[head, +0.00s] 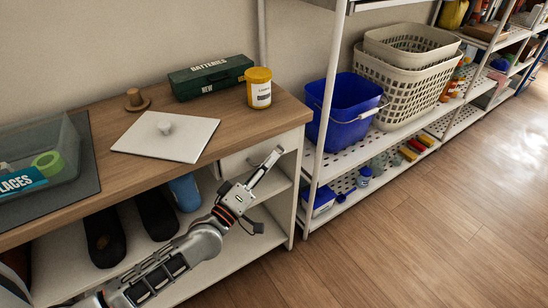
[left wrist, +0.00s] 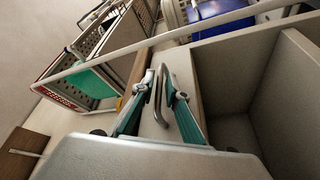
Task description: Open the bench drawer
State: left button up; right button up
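The bench (head: 135,170) has a wooden top and a white frame, at the left of the head view. Its white drawer (head: 240,160) sits under the right part of the top and looks shut; my left gripper partly covers it. In the left wrist view the pale drawer front (left wrist: 181,66) carries a curved metal handle (left wrist: 158,98). My left gripper (left wrist: 157,80) is open, its teal-padded fingers apart on either side of the handle in the picture. I cannot tell whether they touch it. In the head view my left gripper (head: 262,172) is in front of the drawer. My right gripper is not in view.
Dark shoes (head: 157,213) stand below. A shelf with a blue bucket (head: 340,110) stands right. The floor (head: 400,230) is clear.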

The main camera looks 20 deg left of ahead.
pick_arm(q)
jog(key=shift+x, duration=0.85)
grip_shut()
jog(key=shift+s+d, duration=0.1)
jog(key=shift+d, duration=0.1)
jog(key=s+d+p, duration=0.5)
jog(key=s+d, duration=0.7)
jog(key=d, duration=0.3)
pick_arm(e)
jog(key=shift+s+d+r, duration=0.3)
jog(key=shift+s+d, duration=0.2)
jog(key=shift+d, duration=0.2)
pick_arm(q)
jog(key=shift+d+f, duration=0.1)
jog(key=shift+d, duration=0.05)
grip_release()
